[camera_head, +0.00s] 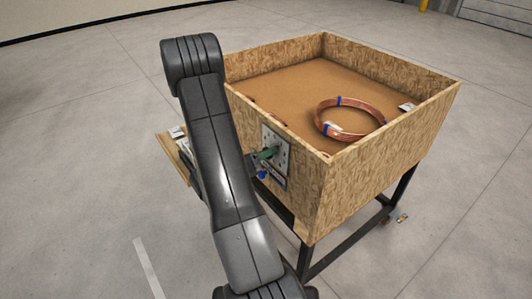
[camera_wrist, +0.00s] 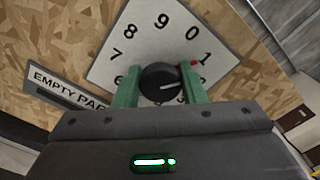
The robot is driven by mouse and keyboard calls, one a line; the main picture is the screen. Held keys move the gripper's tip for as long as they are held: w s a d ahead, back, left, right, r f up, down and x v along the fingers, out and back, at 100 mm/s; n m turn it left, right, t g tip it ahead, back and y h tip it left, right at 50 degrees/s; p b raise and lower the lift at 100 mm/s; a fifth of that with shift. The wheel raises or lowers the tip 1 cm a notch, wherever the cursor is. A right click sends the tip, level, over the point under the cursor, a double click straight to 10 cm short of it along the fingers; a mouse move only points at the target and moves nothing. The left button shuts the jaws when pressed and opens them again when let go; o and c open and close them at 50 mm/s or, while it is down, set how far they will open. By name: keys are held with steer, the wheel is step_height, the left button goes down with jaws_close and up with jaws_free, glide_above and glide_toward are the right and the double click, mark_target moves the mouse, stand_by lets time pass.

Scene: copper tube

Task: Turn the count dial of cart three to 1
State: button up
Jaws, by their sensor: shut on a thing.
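The count dial's white plate (camera_wrist: 143,38) is on the cart's wooden side and shows tilted in the wrist view. A short pale mark on the knob points roughly right. A small red mark is by the right fingertip, near the 1. In the head view my gripper (camera_head: 267,154) is at the plate (camera_head: 281,152).
The chipboard box cart (camera_head: 350,190) stands on a dark frame and holds a copper coil (camera_head: 323,122). A label starting "EMPTY PA" (camera_wrist: 62,87) is below the plate. A wooden ledge (camera_head: 172,157) is at the left. Open concrete floor surrounds the cart.

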steer(key=o, duration=1)
steer(key=b+v, duration=0.2)
steer(key=v, duration=1.2)
steer(key=shift+d, duration=0.1)
steer(key=p+x, duration=0.2)
steer(key=x, duration=1.1)
steer(key=shift+w+d, duration=0.3)
steer(key=shift+a, duration=0.1)
